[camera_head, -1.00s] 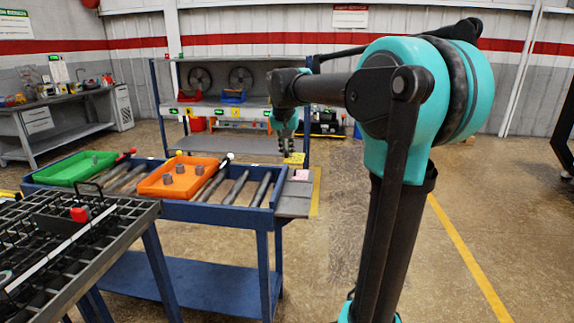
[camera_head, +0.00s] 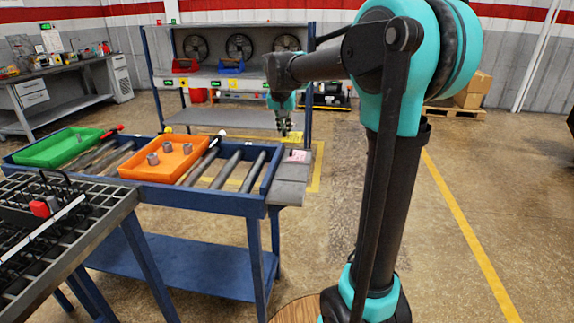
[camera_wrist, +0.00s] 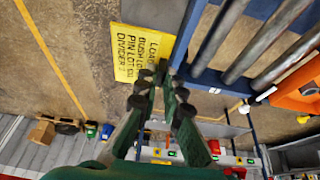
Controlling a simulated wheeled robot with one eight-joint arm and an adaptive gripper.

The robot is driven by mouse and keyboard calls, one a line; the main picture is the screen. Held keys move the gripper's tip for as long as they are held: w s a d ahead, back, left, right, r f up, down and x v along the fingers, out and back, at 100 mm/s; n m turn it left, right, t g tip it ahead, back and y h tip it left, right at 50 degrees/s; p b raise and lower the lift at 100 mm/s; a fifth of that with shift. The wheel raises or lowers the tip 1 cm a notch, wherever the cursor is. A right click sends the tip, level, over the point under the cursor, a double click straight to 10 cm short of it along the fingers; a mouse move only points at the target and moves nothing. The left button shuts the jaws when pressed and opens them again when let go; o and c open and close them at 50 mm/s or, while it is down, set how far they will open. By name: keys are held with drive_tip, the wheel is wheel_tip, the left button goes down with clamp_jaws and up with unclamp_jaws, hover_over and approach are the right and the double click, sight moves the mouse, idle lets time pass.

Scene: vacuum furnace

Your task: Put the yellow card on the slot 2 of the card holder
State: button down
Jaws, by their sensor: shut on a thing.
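The yellow card (camera_wrist: 141,50), printed with black text, is held at the tips of my gripper (camera_wrist: 162,75) in the wrist view. Both fingers close on the card's edge. In the head view my gripper (camera_head: 284,128) hangs beyond the right end of the blue roller table, and the card cannot be made out clearly there. A pinkish card (camera_head: 298,156) lies on grey plates (camera_head: 288,184) at that table end. I cannot tell whether these plates are the card holder, and no numbered slot can be read.
The blue roller table (camera_head: 200,202) carries an orange tray (camera_head: 140,172) with grey cylinders and a green tray (camera_head: 45,156). A dark metal grid table (camera_head: 110,212) is at lower left. A shelf (camera_head: 248,77) with fans stands behind. The floor at right is open.

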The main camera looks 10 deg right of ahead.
sight(286, 170)
wheel_tip(286, 170, down, 14)
drive_tip(key=shift+f, duration=0.1)
idle(0.4)
drive_tip(key=c, duration=2)
unclamp_jaws()
drive_tip(key=shift+f, duration=0.1)
drive_tip(key=shift+o, duration=0.3)
drive_tip(key=v, duration=1.2)
